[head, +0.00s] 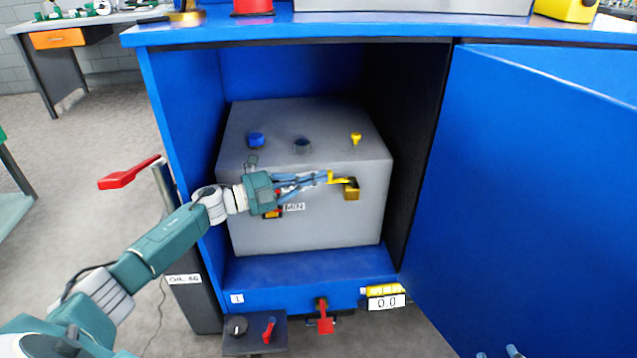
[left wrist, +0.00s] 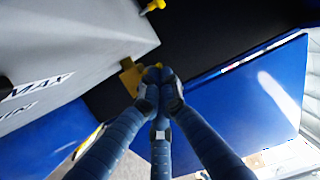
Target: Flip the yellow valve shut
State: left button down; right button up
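The yellow valve (head: 351,190) is on the front of a grey box inside the blue cabinet, near the box's right edge. Its handle points left toward my left gripper (head: 324,178). The left fingers are drawn together at the handle's end and seem closed on it; the fingertips hide part of the contact. In the left wrist view the yellow valve (left wrist: 130,77) shows just beyond the fingertips (left wrist: 160,78). Only the tips of my right gripper (head: 498,353) show at the bottom edge of the head view, apart from each other, with nothing visible between them.
The grey box (head: 300,228) has a blue knob (head: 256,139) and a small yellow fitting (head: 356,138) on top. The blue door (head: 540,190) stands open on the right. Red handles (head: 130,174) (head: 325,318) are outside the cabinet, at the left and below.

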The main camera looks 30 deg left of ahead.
pick_arm(q)
jog(key=shift+w, duration=0.1)
jog(key=shift+r, duration=0.1)
dwell(0.5)
notch_tip(320, 180, up, 10)
dwell(0.4)
jog(key=shift+f, duration=0.2)
